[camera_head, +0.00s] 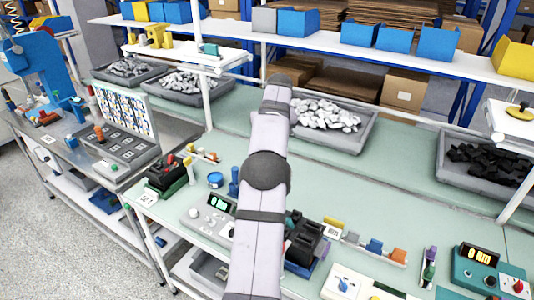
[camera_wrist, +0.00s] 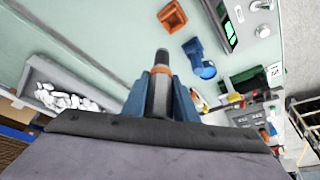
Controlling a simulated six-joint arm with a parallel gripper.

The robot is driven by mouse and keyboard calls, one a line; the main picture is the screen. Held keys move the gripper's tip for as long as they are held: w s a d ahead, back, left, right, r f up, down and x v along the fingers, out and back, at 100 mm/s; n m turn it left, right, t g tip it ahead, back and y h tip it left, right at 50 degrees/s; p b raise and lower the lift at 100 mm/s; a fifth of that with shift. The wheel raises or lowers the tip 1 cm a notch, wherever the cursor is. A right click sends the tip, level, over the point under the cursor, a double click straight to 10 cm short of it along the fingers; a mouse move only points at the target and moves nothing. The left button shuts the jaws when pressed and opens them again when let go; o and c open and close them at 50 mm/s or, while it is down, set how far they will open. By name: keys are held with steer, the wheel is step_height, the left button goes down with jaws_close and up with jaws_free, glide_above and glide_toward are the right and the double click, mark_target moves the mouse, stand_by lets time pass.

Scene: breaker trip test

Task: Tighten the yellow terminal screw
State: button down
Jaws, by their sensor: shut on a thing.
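In the wrist view my gripper (camera_wrist: 160,98) has its blue fingers on both sides of an upright tool and is shut on it. The tool (camera_wrist: 160,60) is grey with an orange band and a dark tip, like a screwdriver bit; its lower part is hidden by the fingers. In the head view my arm crosses the middle and the gripper is hidden. A black block on a green base (camera_head: 168,180), with red and yellow parts, stands left of my arm. A dark block (camera_head: 305,238) stands right of it. I cannot make out the yellow terminal screw.
A meter with a green display (camera_head: 213,212) stands left of my arm, and a teal torque meter (camera_head: 478,268) at the right. Bins of white parts (camera_head: 370,128) and black parts (camera_head: 443,165) sit at the back. The green bench between is mostly clear.

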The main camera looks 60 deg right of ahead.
steer(key=s+a+r+p, duration=0.3)
steer(key=s+a+r, duration=0.25)
steer(key=r, duration=0.25)
steer(key=s+a+f, duration=0.2)
steer(key=a+f, duration=0.6)
steer(key=f, duration=0.1)
steer(key=shift+s+a+p, duration=0.2)
steer(key=shift+s+p, duration=0.05)
steer(key=shift+p, duration=0.05)
steer(key=shift+f, duration=0.2)
steer(key=shift+f+b, duration=2.8)
steer(key=shift+f, duration=0.4)
steer(key=shift+f+b, duration=0.75)
steer(key=shift+f, duration=0.05)
stand_by(1.8)
